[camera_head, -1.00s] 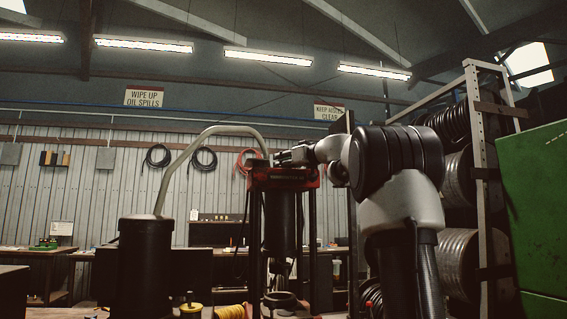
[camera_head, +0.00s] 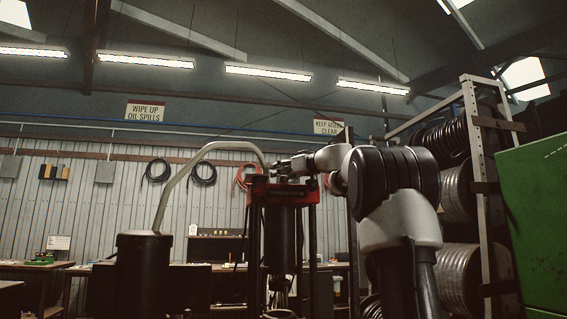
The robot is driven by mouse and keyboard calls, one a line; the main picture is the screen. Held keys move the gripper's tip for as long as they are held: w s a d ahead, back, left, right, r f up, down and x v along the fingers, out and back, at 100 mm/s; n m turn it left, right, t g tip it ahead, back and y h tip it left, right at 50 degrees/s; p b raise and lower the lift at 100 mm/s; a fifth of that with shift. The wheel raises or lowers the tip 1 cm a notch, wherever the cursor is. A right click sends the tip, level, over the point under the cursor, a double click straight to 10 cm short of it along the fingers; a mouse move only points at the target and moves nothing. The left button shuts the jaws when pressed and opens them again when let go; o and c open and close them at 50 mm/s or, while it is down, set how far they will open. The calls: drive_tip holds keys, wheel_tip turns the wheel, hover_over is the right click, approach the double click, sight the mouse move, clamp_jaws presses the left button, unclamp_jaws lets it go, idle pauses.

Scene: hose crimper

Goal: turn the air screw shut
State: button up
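The hose crimper (camera_head: 284,193) stands at the centre, with a red top plate on dark posts and a black cylinder hanging below it. A pale hose (camera_head: 205,150) arches from a black tank (camera_head: 143,272) at the left to the top of the crimper. My gripper (camera_head: 280,167) is at the top of the crimper, by the hose end, and points left. It is small and dark here, so I cannot tell its finger opening. I cannot make out the air screw; it is hidden or too small around the gripper.
A green cabinet (camera_head: 535,225) stands close at the right. A rack with hose reels (camera_head: 458,255) is behind my arm. Workbenches (camera_head: 40,265) run along the back wall, where coiled hoses (camera_head: 203,170) hang.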

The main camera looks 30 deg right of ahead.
wheel_tip(320, 180, up, 7)
drive_tip(key=shift+r, duration=0.4)
